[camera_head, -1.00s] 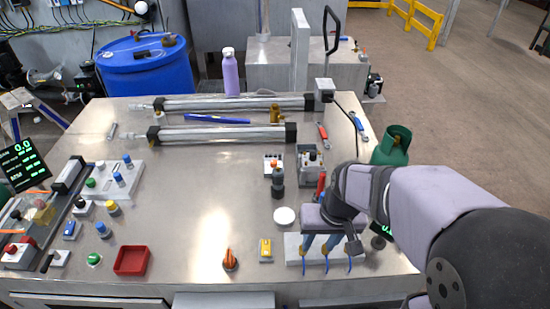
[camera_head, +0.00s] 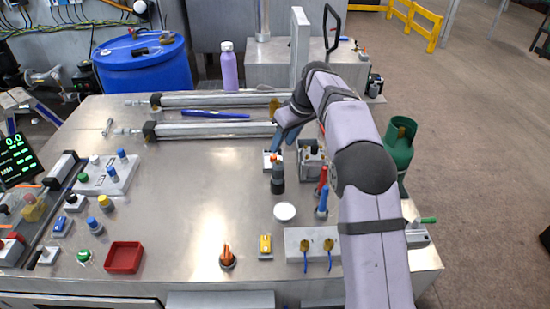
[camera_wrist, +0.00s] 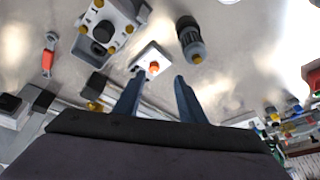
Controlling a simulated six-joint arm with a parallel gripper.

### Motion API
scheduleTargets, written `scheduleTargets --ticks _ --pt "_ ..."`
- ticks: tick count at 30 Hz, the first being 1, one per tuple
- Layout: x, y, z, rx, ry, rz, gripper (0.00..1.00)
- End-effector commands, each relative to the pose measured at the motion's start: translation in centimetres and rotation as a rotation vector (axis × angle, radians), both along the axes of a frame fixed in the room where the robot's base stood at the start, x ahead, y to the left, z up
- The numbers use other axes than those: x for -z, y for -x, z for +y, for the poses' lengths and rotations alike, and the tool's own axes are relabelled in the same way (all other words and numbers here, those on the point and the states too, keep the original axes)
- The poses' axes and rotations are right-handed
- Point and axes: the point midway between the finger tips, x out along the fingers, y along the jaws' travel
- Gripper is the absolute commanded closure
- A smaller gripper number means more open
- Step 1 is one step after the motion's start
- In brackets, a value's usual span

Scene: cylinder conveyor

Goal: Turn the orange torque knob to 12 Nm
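A small orange knob (camera_wrist: 153,67) sits on a white square base (camera_wrist: 146,57) in the wrist view. In the head view the base (camera_head: 266,160) is just below my gripper's fingers, at the right of the table's middle. My gripper (camera_wrist: 157,80) is open and empty. Its two dark blue fingers are apart, with the knob between and just beyond their tips in the picture; I cannot tell the gap. My gripper (camera_head: 279,146) points down in the head view. Any torque marks are too small to read. Another orange pointed knob (camera_head: 227,257) stands near the front edge.
A dark cylinder (camera_head: 278,177) stands close in front of the white base. A grey box fixture (camera_head: 312,160) is just right. Long metal cylinders (camera_head: 215,131) lie behind. Red and blue upright handles (camera_head: 322,203) stand at the right. The table's middle left is clear.

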Motion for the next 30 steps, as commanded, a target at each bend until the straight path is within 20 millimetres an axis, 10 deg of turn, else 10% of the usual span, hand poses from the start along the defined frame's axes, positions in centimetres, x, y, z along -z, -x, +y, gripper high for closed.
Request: scheduleTargets --ticks 30 --pt "6.0 -3.7 1.8 -0.135 0.028 -0.037 0.63"
